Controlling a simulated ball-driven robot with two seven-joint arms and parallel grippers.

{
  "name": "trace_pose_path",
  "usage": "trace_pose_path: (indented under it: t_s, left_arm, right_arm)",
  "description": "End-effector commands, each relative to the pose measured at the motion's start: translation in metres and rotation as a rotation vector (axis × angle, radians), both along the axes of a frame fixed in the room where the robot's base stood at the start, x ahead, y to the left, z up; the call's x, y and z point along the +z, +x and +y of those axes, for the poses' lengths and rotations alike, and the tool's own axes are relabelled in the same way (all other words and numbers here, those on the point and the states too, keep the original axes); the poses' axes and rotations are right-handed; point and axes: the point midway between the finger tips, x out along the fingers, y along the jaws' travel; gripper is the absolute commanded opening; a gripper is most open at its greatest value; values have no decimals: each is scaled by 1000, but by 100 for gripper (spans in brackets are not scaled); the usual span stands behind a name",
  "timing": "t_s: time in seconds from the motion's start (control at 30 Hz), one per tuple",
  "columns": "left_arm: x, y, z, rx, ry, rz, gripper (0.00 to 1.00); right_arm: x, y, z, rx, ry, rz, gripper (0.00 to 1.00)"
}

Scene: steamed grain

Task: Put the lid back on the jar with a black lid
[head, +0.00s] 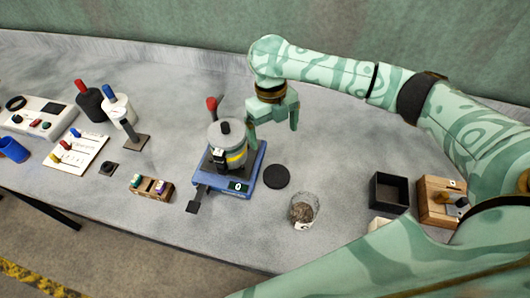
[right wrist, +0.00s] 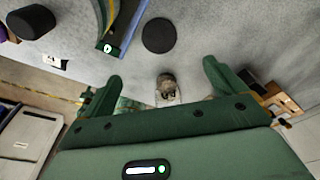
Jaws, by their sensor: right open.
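The glass jar (head: 303,209) stands open on the table with brownish contents and a pale label. It also shows in the right wrist view (right wrist: 167,86), between the fingers in the picture. The flat round black lid (head: 276,177) lies on the table, left of and behind the jar, apart from it. The lid shows whole near the top of the right wrist view (right wrist: 159,36). My right gripper (head: 272,126) is open and empty, pointing down above the table behind the lid. My left gripper is not in view.
A blue scale (head: 239,187) bearing a grey pot (head: 227,138) stands just left of the lid. A black open box (head: 389,192) and a wooden block (head: 437,201) are at the right. A small rack (head: 152,186) and other devices lie left.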

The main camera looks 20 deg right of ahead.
Motion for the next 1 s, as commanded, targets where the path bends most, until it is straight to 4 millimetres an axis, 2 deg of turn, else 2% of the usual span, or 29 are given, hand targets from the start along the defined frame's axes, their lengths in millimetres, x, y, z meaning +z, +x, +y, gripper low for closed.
trace_pose_path:
  t_s: [0.3, 0.43, 0.67, 0.83, 1.0]
  left_arm:
    - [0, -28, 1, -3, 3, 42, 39]
    - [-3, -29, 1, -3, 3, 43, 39]
    - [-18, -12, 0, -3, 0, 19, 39]
    - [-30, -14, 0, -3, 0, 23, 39]
    - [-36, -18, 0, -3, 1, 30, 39]
  right_arm:
    - [-1, 2, 0, -2, -1, 3, 96]
    - [-7, 1, 0, -3, -1, 4, 96]
    - [-53, -6, -1, -3, 0, 8, 96]
    - [-88, -12, -2, -1, 0, 7, 96]
    - [-108, -15, -2, -1, 0, 5, 96]
